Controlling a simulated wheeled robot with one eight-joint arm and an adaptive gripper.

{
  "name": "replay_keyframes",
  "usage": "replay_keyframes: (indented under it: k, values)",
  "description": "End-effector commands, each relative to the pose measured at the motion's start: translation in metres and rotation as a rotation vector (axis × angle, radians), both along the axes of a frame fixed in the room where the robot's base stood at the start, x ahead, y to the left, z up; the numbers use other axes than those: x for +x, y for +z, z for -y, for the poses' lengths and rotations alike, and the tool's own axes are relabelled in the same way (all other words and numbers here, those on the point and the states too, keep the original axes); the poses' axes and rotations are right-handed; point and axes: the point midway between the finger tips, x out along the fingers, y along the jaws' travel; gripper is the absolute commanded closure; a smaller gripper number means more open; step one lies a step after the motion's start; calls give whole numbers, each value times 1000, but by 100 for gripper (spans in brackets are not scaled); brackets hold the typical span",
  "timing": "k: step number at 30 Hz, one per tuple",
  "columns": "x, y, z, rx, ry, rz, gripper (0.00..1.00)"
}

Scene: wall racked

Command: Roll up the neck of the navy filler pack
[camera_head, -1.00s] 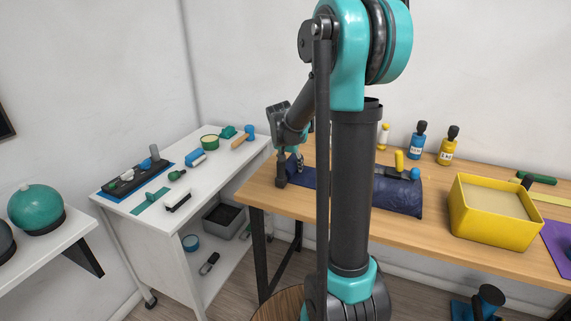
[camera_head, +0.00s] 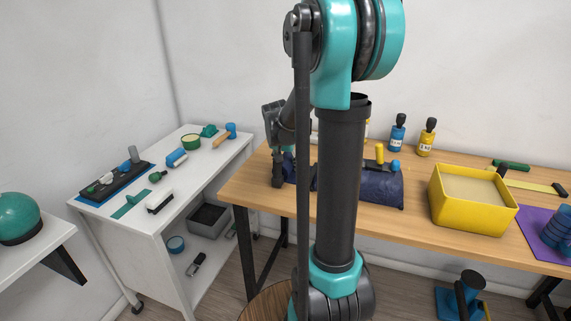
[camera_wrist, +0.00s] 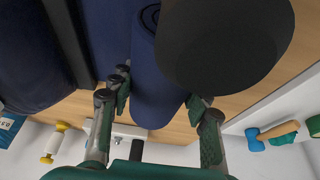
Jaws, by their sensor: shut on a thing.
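The navy filler pack (camera_head: 382,190) lies on the wooden table, partly hidden behind my arm. Its neck reaches left from behind the arm. In the wrist view the pack's body (camera_wrist: 30,50) is at the upper left, and the neck (camera_wrist: 157,90) shows as a navy roll with a spiral end. My gripper (camera_head: 280,172) is at the neck's left end. In the wrist view its fingers (camera_wrist: 155,98) stand on both sides of the roll and are shut on it. A dark round part (camera_wrist: 225,40) hides some of the roll's right side.
A yellow box (camera_head: 470,207) stands right of the pack. A blue bottle (camera_head: 397,137) and a yellow bottle (camera_head: 427,140) stand behind it. Yellow and blue pieces sit on the pack. A white cart (camera_head: 150,190) with tools stands left, across a gap from the table.

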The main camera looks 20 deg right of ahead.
Motion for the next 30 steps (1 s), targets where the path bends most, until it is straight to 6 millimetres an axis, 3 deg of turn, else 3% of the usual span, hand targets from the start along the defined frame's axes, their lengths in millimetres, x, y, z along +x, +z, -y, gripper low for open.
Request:
replay_keyframes:
  k: [18, 29, 30]
  values:
    - [-27, 0, 38, 0, -2, 0, 91]
    - [-31, 0, 42, -2, 0, -1, 91]
    - [-31, 0, 42, -2, 0, -1, 48]
